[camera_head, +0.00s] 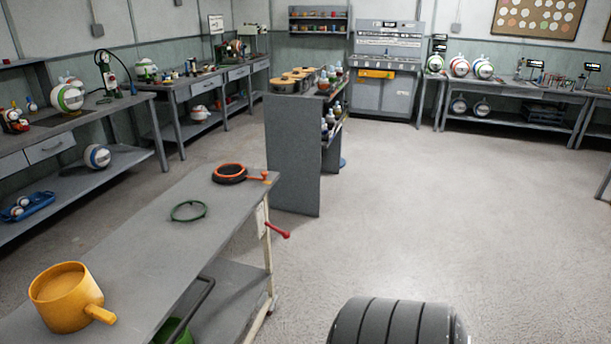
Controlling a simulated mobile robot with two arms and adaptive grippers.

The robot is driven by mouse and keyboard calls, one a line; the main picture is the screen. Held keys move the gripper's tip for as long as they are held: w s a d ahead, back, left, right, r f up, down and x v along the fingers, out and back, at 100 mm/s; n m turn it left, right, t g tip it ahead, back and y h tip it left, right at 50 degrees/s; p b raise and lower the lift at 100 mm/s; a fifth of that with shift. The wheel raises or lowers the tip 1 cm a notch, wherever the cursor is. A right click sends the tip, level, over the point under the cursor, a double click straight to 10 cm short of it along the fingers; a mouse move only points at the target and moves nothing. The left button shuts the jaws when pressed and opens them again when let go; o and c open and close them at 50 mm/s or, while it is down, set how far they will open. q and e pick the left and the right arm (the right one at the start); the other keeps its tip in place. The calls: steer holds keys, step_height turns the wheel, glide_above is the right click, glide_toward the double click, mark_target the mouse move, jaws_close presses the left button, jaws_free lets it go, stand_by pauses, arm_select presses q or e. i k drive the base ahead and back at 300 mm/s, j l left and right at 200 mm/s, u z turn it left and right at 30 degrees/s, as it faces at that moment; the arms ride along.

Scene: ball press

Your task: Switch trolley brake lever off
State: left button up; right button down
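The trolley (150,232) stands at the lower left of the head view, a long grey top on a light frame with a lower shelf. The brake lever (277,230) is a red handle at the trolley's right end, just below the top. It sticks out to the right, tilted slightly down. Its mount is on the pale end panel (260,217). Nothing touches the lever. Neither of my grippers is in view.
On the trolley are a yellow pot (66,299), a green ring (188,211) and an orange-black ring (230,173). A grey shelf unit (292,160) stands just behind. Workbenches line the walls. The floor (430,210) to the right is open.

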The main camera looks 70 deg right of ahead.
mark_target(285, 234)
steer(key=z, duration=1.85)
steer(key=i+z, duration=0.2)
steer(key=k+l, duration=0.05)
steer(key=k, duration=0.05)
